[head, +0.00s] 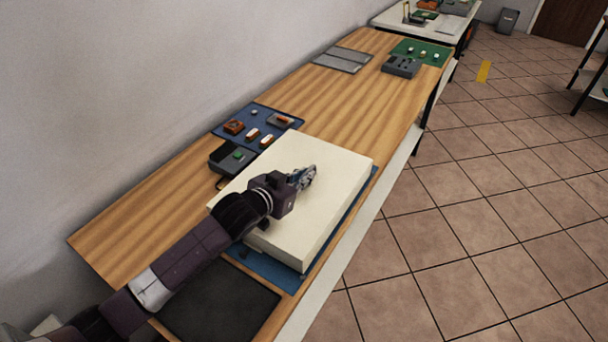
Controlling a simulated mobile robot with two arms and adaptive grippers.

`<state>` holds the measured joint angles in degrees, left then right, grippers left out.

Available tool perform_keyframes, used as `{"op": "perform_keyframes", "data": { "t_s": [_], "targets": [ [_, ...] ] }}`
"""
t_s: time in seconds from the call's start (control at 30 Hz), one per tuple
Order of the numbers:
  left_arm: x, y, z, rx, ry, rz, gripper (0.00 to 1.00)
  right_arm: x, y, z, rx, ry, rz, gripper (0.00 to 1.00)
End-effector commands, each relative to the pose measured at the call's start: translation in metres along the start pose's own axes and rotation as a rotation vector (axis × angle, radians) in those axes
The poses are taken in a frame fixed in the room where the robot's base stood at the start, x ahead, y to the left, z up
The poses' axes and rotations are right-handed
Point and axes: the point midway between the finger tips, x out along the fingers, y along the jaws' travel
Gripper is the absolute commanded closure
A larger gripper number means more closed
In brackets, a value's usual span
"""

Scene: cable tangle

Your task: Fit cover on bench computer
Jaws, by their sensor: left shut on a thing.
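A large cream box-shaped cover (330,160) lies flat over a blue mat (272,272) at the near part of the wooden bench. Its top and near sides show. Whatever is beneath it is hidden, so I cannot make out the bench computer separately or tell how the cover sits on it. My left gripper (309,177) is at the middle of the cover's top, shut on the cover. The exact grip point is too small to see. My right gripper is not in view.
A dark box (232,160) and a blue mat with small orange parts (257,127) lie just behind the cover, by the wall. A black pad (222,303) lies in front. Grey plates (343,60) and a green mat (436,50) are farther along. The mid-bench is clear.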

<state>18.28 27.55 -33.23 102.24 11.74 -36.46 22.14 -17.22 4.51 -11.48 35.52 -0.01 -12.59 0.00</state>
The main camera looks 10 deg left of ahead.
Motion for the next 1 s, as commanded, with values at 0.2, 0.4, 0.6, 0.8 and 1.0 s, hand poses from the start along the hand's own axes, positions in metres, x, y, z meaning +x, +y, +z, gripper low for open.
{"op": "perform_keyframes", "data": {
  "t_s": [0.2, 0.4, 0.6, 0.8, 1.0],
  "targets": [
    [0.0, 0.0, 0.0, -0.001, 0.0, 0.0, 1.0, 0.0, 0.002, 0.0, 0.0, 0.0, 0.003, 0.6],
    [0.0, 0.0, 0.001, -0.001, -0.001, 0.0, 0.75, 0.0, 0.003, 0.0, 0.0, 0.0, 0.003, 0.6],
    [0.0, 0.0, 0.001, -0.001, -0.002, 0.0, 0.72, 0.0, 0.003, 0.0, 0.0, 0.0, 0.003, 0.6],
    [-0.003, 0.0, 0.003, -0.002, -0.005, 0.0, 0.72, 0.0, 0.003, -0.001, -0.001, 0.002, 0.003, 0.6],
    [-0.027, 0.0, 0.003, 0.0, -0.004, 0.0, 0.72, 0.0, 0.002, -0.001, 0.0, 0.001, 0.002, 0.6]
  ]
}}
